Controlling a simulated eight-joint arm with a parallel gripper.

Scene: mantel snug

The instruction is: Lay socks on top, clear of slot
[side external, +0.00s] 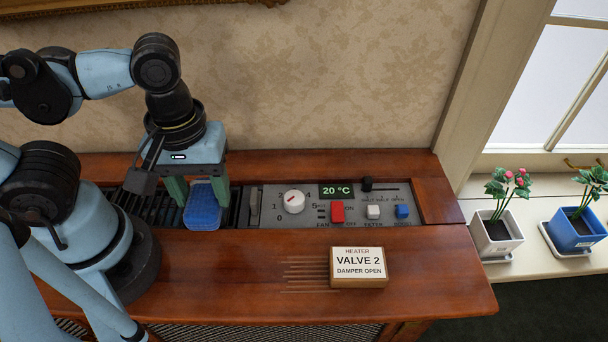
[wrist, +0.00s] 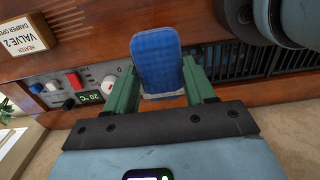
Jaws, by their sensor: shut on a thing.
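The socks are a blue, ribbed-looking folded bundle (side external: 203,212). My gripper (side external: 202,201) points down with its green fingers on either side of the bundle, shut on it. In the side view the bundle overlaps the dark slatted slot (side external: 236,206), and its near end reaches the front wooden strip of the heater top (side external: 230,262). I cannot tell whether it touches the surface. In the wrist view the socks (wrist: 157,58) stand between the fingers of my gripper (wrist: 160,72), with a pale edge at their base. The slot (wrist: 240,62) runs off to the right there.
Right of the slot is a grey control panel (side external: 270,214) with a white dial (side external: 293,201), red switch (side external: 337,212) and blue switch (side external: 402,211). A "VALVE 2" block (side external: 358,267) sits on the front wood. The wood between block and socks is clear, apart from grooves.

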